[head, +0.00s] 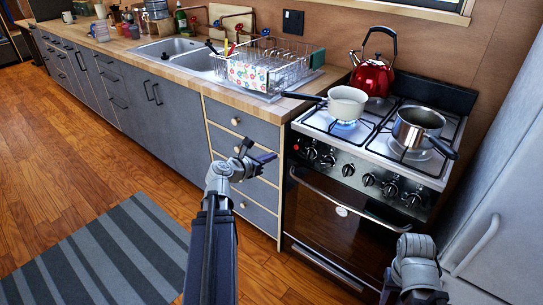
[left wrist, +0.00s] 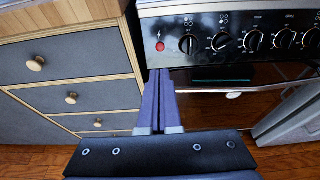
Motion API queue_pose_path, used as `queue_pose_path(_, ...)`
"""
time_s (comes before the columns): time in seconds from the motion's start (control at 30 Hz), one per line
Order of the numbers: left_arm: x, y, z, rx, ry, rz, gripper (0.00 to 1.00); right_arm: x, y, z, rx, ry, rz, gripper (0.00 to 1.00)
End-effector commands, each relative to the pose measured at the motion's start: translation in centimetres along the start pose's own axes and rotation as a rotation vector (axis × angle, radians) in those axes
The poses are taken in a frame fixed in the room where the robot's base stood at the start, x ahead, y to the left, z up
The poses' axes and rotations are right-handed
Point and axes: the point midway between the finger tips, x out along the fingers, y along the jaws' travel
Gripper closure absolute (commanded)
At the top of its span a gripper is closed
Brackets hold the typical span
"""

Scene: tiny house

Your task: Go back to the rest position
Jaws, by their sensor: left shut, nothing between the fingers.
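My left gripper (head: 262,158) is raised in front of the drawers, just left of the stove, in the head view. In the left wrist view its two fingers (left wrist: 160,88) are together with nothing between them. They point toward the gap between the drawers and the stove front, and I see no contact. Part of my right arm (head: 416,268) shows at the bottom right of the head view, in front of the oven. My right gripper's fingers are out of the picture.
The stove (head: 362,185) carries a white pan (head: 346,102) over a blue flame, a red kettle (head: 373,76) and a steel pot (head: 418,126). Drawers (head: 240,122) stand left of it. A fridge (head: 505,215) stands at right. The wooden floor (head: 60,175) with a striped rug (head: 105,255) is open at left.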

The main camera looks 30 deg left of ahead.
Motion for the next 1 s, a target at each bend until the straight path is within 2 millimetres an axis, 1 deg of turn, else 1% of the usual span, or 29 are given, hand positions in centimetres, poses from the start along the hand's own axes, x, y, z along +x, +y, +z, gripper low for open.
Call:
queue_pose_path(0.37,0.1,-0.1,0.1,0.004,0.002,-0.003,1.0,-0.1,0.0,0.0,0.0,0.0,0.0,0.5)
queue_pose_path(0.43,0.3,-1.1,0.3,0.042,0.015,-0.025,1.0,-0.6,0.1,0.0,0.0,0.0,0.0,0.5)
queue_pose_path(0.47,0.5,-1.9,0.5,0.078,0.027,-0.043,1.0,-0.9,0.1,0.1,0.0,0.0,0.0,0.5)
queue_pose_path(0.57,1.4,-6.6,1.1,0.282,0.09,-0.152,1.0,-2.8,0.3,0.2,0.0,0.0,0.0,0.5)
queue_pose_path(0.6,1.8,-9.1,1.3,0.398,0.119,-0.215,1.0,-3.7,0.4,0.2,0.0,0.0,0.0,0.5)
queue_pose_path(0.67,2.0,-13.1,1.3,0.596,0.162,-0.325,1.0,-5.2,0.5,0.3,0.0,0.0,0.0,0.5)
queue_pose_path(0.7,1.9,-15.8,1.1,0.733,0.185,-0.404,1.0,-6.1,0.6,0.4,0.0,0.0,0.0,0.5)
queue_pose_path(0.73,1.8,-17.6,1.0,0.835,0.2,-0.464,1.0,-6.8,0.7,0.4,0.0,0.0,0.0,0.5)
queue_pose_path(0.77,1.5,-19.4,0.8,0.935,0.21,-0.524,1.0,-7.4,0.7,0.4,0.0,0.0,0.0,0.5)
queue_pose_path(0.8,1.1,-21.6,0.6,1.067,0.222,-0.606,1.0,-8.3,0.8,0.5,0.0,0.0,0.0,0.5)
queue_pose_path(0.87,0.1,-24.8,0.2,1.264,0.228,-0.732,1.0,-9.6,0.9,0.6,0.0,0.0,0.0,0.5)
queue_pose_path(0.9,-0.6,-26.6,-0.1,1.393,0.227,-0.82,1.0,-10.5,1.0,0.6,0.001,0.0,0.0,0.5)
queue_pose_path(0.97,-2.0,-29.1,-0.4,1.584,0.218,-0.953,1.0,-11.8,1.1,0.7,0.001,0.0,0.0,0.5)
queue_pose_path(1.0,-3.0,-30.7,-0.5,1.708,0.206,-1.044,1.0,-12.6,1.2,0.7,0.001,0.0,0.0,0.5)
